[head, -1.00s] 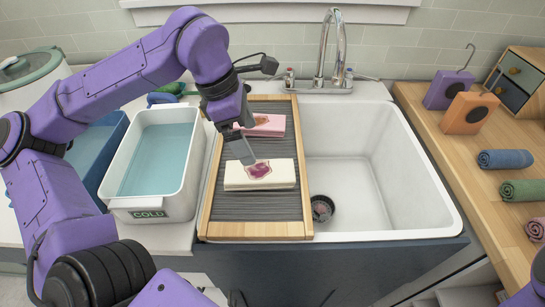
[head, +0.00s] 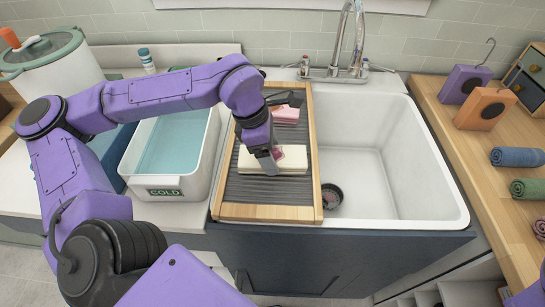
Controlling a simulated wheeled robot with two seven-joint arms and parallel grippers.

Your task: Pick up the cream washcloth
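The cream washcloth (head: 292,167) lies folded flat on the ribbed washboard (head: 230,211), with a dark reddish stain on its top. My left gripper (head: 267,163) points down over the cloth's middle, its fingertips at or just above the top. It hides part of the stain. The fingers are seen nearly edge-on, so I cannot tell whether they are open or touching the cloth. My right gripper is out of view.
A folded pink cloth (head: 287,115) lies behind on the same board. A white tub of water marked COLD (head: 166,192) stands to the left, and the empty sink (head: 390,195) to the right.

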